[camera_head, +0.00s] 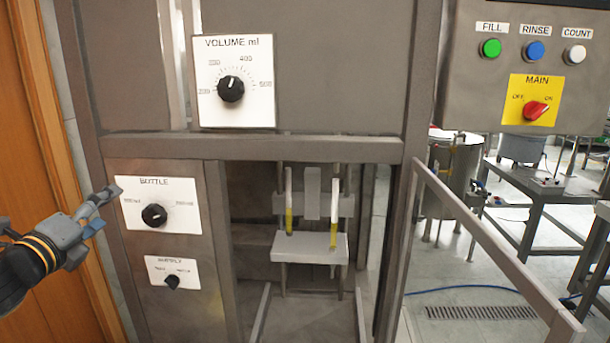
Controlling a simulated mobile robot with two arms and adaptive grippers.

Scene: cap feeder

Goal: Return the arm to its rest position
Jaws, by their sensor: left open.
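My left gripper (97,212) comes in from the left edge, in front of the wooden door and the left side of the machine. It is open with nothing between its fingers. Its tips are close to the left edge of the BOTTLE panel (172,190) in the picture; I cannot tell whether they touch it. The black BOTTLE knob (154,215) is to the right of the gripper, apart from it. My right gripper does not show.
The machine also carries the VOLUME knob (231,89), the SUPPLY knob (172,282) and a red MAIN switch (536,109). A recess holds a small white platform (309,248). A metal rail (490,240) slants to the right. A wooden door (40,170) stands at the left.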

